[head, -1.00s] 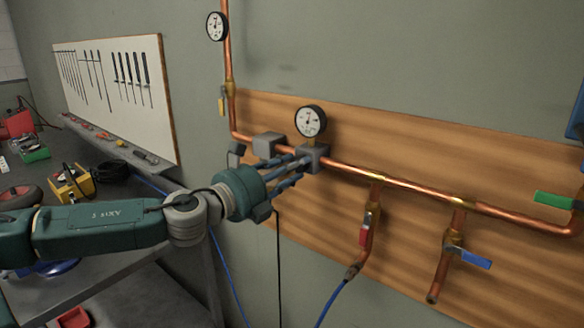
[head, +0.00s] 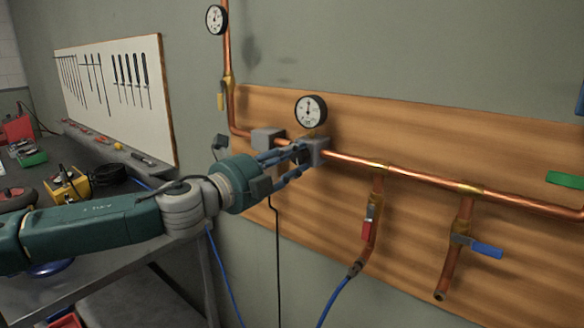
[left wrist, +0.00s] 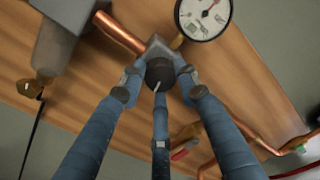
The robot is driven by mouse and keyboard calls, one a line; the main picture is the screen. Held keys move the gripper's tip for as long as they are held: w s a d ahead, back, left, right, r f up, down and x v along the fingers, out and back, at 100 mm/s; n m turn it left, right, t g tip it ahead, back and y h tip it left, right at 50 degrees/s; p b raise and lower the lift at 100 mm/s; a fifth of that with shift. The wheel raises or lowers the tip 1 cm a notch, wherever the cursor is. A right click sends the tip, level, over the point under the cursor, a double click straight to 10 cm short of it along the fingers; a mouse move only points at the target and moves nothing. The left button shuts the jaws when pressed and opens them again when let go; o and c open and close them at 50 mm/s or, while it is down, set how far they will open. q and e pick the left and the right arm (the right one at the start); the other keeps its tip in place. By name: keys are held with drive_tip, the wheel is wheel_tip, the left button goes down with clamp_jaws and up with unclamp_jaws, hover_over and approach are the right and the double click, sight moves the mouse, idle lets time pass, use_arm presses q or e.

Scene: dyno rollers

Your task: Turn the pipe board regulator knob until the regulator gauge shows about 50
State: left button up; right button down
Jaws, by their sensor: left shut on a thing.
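The regulator knob (left wrist: 160,73) is black with a white mark, on the front of a grey block on the copper pipe. The regulator block (head: 319,150) shows in the head view with the regulator gauge (head: 311,110) just above it. The gauge (left wrist: 205,14) is partly cut off at the top of the left wrist view; its reading is too small to tell surely. My left gripper (head: 298,160) is shut on the knob, its blue fingers around it (left wrist: 160,82). Its fingers hide much of the knob in the head view. My right gripper is not in view.
A second gauge (head: 216,18) sits on the vertical pipe. Red-handled (head: 367,229) and blue-handled valves (head: 486,250) hang below the pipe. A workbench (head: 105,235) with several items stands at the left, under a tool panel (head: 120,100). A dark cable hangs below my left gripper.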

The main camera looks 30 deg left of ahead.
use_arm(q)
drive_tip(key=shift+n+b, duration=0.3)
drive_tip(key=shift+n, duration=0.4)
drive_tip(key=o, duration=1.2)
drive_tip(key=shift+c, duration=0.2)
drive_tip(key=s+a, duration=0.1)
drive_tip(key=s, duration=1.1)
drive_tip(key=shift+a+f, duration=0.2)
drive_tip(key=shift+a, duration=0.05)
drive_tip(key=shift+w, duration=0.1)
